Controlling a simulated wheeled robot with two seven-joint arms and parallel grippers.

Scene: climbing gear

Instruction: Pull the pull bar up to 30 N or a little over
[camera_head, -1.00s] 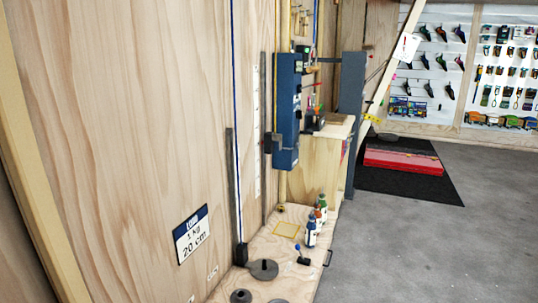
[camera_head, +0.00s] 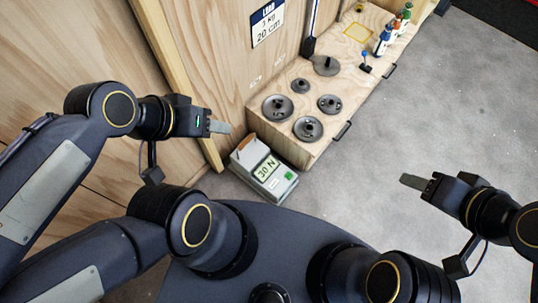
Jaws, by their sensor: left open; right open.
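A grey-white box (camera_head: 278,190) with a display (camera_head: 267,168) stands on the floor at the wooden bench's near end. The display seems to read 30 N, seen turned. A green patch is on its right side and a tan, block-like part (camera_head: 249,147) is at its back left. I cannot pick out a pull bar for certain. My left gripper (camera_head: 220,127) is up and to the left of the box, apart from it, open and empty. My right gripper (camera_head: 413,182) is well to the right of the box, over the floor, open and empty.
The low wooden bench (camera_head: 328,148) carries several dark weight discs (camera_head: 278,107), a blue-topped item (camera_head: 365,60) and bottles (camera_head: 384,40). A LOAD sign (camera_head: 271,22) is on the plywood wall. A wooden post (camera_head: 180,80) stands behind my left gripper. Grey floor (camera_head: 430,110) is clear at right.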

